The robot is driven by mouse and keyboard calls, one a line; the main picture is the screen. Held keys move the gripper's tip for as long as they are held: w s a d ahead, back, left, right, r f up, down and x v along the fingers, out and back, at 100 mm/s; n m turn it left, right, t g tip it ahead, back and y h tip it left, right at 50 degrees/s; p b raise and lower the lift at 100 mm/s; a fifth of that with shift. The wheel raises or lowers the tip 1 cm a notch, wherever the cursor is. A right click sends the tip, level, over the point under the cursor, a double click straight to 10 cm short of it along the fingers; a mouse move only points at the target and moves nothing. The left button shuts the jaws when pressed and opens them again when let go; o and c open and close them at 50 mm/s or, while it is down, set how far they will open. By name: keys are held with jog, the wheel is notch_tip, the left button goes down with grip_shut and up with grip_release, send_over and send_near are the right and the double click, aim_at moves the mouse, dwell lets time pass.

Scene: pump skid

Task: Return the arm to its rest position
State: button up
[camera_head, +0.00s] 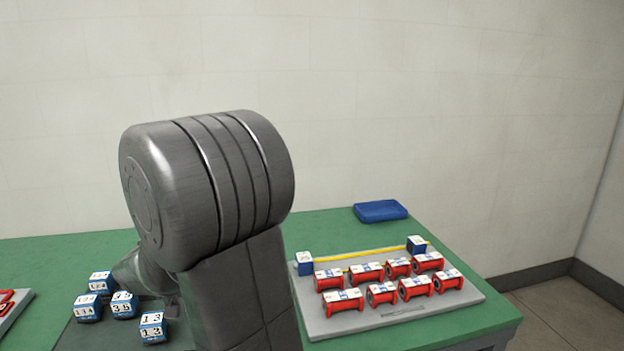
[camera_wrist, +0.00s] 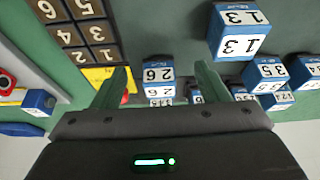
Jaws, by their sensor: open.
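My gripper (camera_wrist: 163,80) shows in the wrist view with its two greenish fingers apart. A blue and white block marked 26 (camera_wrist: 158,76) appears between the fingers in the picture; I see no finger touching it, and its depth is hard to tell. In the head view my large grey arm (camera_head: 205,185) is raised over the green table (camera_head: 330,228) and hides part of it. My gripper is hidden in that view.
Several numbered blocks (camera_head: 152,327) stand at the lower left; one marked 13 (camera_wrist: 240,32) is near in the wrist view. A grey board (camera_head: 400,315) holds red spools (camera_head: 343,301) and blue end blocks (camera_head: 304,263). A blue item (camera_head: 380,211) lies behind. A dark number panel (camera_wrist: 84,28) shows upper left.

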notch_tip(320, 180, down, 5)
jog(key=shift+s+d+f+b, duration=0.1)
jog(key=shift+f+b, duration=0.1)
jog(key=shift+b, duration=0.1)
jog(key=shift+v, duration=1.2)
